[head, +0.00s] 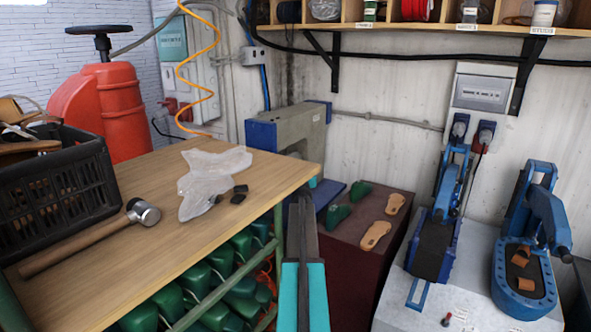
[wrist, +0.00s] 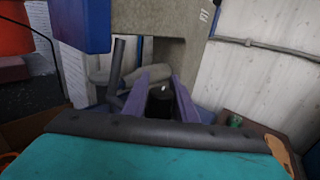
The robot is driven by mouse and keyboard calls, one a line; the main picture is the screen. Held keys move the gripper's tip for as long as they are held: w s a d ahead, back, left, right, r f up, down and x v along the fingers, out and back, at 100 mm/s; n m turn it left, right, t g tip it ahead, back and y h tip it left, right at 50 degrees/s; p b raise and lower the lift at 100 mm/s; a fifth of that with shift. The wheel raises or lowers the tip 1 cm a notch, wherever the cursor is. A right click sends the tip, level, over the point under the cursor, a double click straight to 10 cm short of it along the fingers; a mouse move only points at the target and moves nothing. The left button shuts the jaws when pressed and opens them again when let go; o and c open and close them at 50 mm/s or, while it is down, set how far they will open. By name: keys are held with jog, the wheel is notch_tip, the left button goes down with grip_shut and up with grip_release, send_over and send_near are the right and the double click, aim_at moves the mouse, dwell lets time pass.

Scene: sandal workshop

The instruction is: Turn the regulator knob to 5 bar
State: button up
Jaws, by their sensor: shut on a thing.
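In the wrist view, a black knob (wrist: 162,96) with a small white mark sits between the two purple-looking fingers of my gripper (wrist: 160,82). The gripper is shut on it. The grey-and-blue machine (wrist: 165,30) rises close behind. In the head view my gripper (head: 302,197) shows as dark fingers in front of the grey-and-blue machine (head: 290,135); the knob is hidden there. No pressure reading can be made out in either view.
A wooden table (head: 100,225) at left carries a black crate (head: 60,180), a hammer (head: 142,212) and a crumpled clear bag (head: 210,180). Sandal soles (head: 375,236) lie on a dark red surface (head: 340,242). Blue machines (head: 525,260) stand at right.

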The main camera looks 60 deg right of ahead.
jog(key=o, duration=1)
jog(key=shift+o, duration=0.2)
jog(key=shift+s+a, duration=0.1)
jog(key=v, duration=1.3)
jog(key=shift+s+a+b, duration=0.15)
jog(key=shift+a+b, duration=0.1)
jog(key=shift+b, duration=0.1)
